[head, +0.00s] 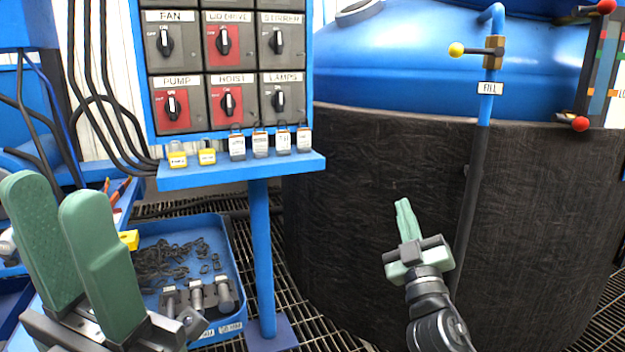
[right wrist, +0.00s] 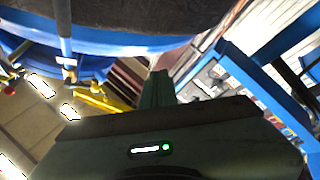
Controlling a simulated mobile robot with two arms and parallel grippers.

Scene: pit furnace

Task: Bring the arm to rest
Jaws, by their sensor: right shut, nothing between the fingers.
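My right gripper (head: 404,206) has pale green fingers shut together with nothing between them. In the head view it points up in front of the dark lower wall of the large round vessel, and I cannot tell the gap to that wall. In the right wrist view its fingers (right wrist: 157,88) also show closed together. My left gripper (head: 58,190) is large and close at the left of the head view. Its two green fingers stand apart, and no object shows between them.
A switch panel (head: 188,62) stands over a blue shelf (head: 240,172) with several padlocks. Below is a blue tray (head: 236,262) with dark hardware. The dark vessel wall (head: 360,230) fills the right side, with a fill pipe (head: 480,150) along it. Grating floor lies below.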

